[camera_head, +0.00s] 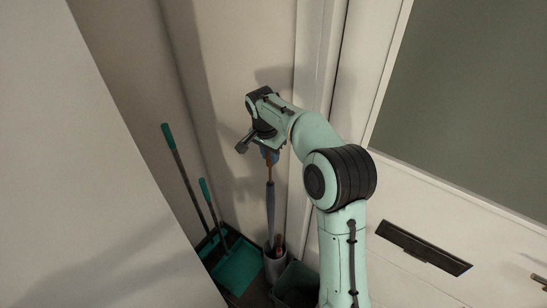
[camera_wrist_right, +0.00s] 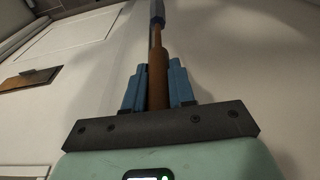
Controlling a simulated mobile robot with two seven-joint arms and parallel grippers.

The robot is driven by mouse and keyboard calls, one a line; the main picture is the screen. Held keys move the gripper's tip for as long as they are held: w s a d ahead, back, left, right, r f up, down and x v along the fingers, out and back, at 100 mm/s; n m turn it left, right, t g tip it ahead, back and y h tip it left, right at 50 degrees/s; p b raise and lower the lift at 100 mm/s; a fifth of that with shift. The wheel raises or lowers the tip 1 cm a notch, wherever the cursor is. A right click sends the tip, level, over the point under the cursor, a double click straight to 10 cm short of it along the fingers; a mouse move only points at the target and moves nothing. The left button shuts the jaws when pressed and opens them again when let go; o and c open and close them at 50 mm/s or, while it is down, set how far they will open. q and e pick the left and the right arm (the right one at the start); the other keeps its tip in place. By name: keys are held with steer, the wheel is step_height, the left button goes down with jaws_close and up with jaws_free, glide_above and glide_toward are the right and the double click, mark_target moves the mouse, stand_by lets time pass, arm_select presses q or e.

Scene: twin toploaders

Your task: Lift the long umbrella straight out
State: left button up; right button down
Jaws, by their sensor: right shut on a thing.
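The long umbrella (camera_head: 271,205) hangs upright in the head view, with a dark furled canopy and a brown shaft or handle above it. Its lower end meets the mouth of a grey cylindrical stand (camera_head: 276,268); how deep it sits inside is unclear. My right gripper (camera_head: 269,157) is shut on the umbrella's brown upper part. In the right wrist view, the blue fingers of this gripper (camera_wrist_right: 158,88) flank the brown handle (camera_wrist_right: 158,68), which runs on toward the top of the picture. My left gripper is out of view.
A green dustpan (camera_head: 238,267) and long-handled tools with green grips (camera_head: 168,138) stand left of the stand. A dark green bin (camera_head: 297,286) is close on its right. A pale panel (camera_head: 90,180) bounds the left; a door with a dark letter slot (camera_head: 424,248) is right.

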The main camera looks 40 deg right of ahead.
steer(key=shift+r, duration=3.75)
